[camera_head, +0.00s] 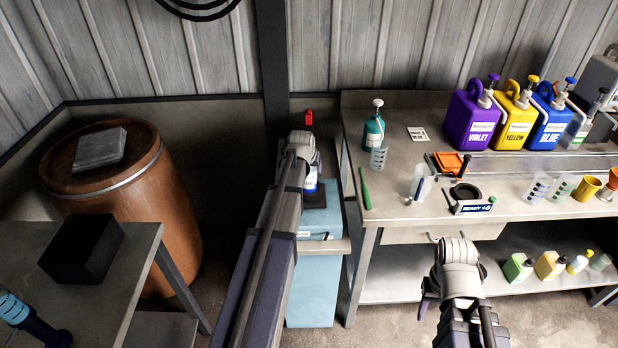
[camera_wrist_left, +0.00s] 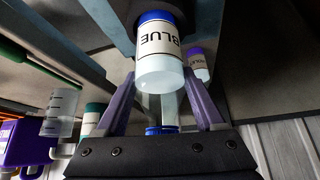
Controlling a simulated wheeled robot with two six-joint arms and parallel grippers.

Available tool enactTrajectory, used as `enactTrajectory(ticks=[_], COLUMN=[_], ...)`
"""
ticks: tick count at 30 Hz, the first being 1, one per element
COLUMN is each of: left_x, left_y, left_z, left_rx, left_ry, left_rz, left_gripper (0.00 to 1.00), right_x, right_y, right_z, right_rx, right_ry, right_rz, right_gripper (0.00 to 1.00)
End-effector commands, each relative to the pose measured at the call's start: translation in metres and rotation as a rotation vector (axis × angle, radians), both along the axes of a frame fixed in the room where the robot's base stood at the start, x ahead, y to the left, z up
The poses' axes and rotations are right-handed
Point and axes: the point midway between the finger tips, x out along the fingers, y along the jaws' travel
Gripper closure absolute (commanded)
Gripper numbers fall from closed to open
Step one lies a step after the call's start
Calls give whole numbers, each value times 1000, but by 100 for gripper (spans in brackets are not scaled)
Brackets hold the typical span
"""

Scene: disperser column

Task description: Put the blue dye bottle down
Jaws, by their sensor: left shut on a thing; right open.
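The blue dye bottle (camera_wrist_left: 158,52) is translucent, with blue at one end, a white label reading BLUE and a blue cap (camera_wrist_left: 163,130). It also shows in the head view (camera_head: 311,183), partly hidden by my left arm. My left gripper (camera_wrist_left: 162,98) is shut on it, a purple finger on each side. The bottle's blue end is at a dark round pad (camera_wrist_left: 128,14); whether it rests there I cannot tell. In the head view a dark pad (camera_head: 316,200) lies on a light-blue stand below the bottle. My right gripper (camera_head: 432,296) is open and empty, low before the bench.
The grey bench (camera_head: 400,208) at right holds a teal bottle (camera_head: 373,132), beakers and large dye jugs (camera_head: 475,118). A brown drum (camera_head: 165,200) and a black box (camera_head: 85,250) are at left.

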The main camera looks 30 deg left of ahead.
Motion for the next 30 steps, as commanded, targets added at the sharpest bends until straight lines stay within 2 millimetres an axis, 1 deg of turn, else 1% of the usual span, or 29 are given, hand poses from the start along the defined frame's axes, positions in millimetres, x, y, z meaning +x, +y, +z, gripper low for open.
enactTrajectory(ticks=[1,3,12,17,18,25,26,30], left_x=[0,0,0,0,0,0,0,0], left_y=[0,0,0,0,0,0,0,0], left_z=[-14,-20,-19,-24,-23,-23,-23,-23], left_rx=[0,0,0,0,0,0,0,0], left_ry=[-1,-1,-1,-1,0,0,0,0], left_rz=[0,0,0,0,0,0,0,0], left_gripper=[100,100,100,100,27,1,0,0], right_x=[0,0,0,0,0,0,0,0], right_y=[0,0,0,0,0,0,0,0], right_z=[-14,-20,-19,-24,-23,-23,-23,-23], right_rx=[0,0,0,0,0,0,0,0], right_ry=[0,0,0,0,0,0,0,0], right_rz=[0,0,0,0,0,0,0,0], right_gripper=[50,50,50,50,50,50,50,50])
